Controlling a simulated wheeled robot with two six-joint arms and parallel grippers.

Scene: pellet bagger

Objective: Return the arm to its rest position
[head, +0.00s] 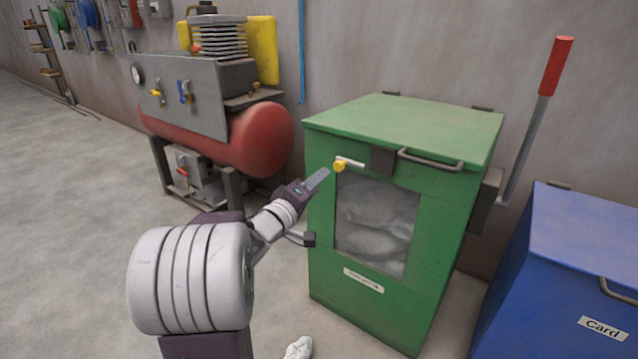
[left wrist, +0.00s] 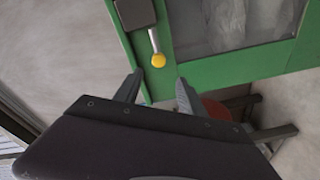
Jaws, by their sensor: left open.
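My left arm reaches from the left toward the front of a green cabinet. My left gripper (head: 318,180) is near the cabinet's upper left front edge, just left of a small lever with a yellow knob. In the left wrist view the two fingers of my left gripper (left wrist: 155,88) are spread apart with nothing between them. The yellow knob (head: 340,166) also shows in the left wrist view (left wrist: 158,61), beyond the fingertips and apart from them. My right gripper is not in view.
The green cabinet (head: 400,118) has a window, a top handle and a red-gripped lever (head: 556,65) on its right. A blue bin (head: 575,240) labelled Card stands at right. A red compressor tank (head: 262,140) stands behind at left. The floor (head: 60,230) at left is clear.

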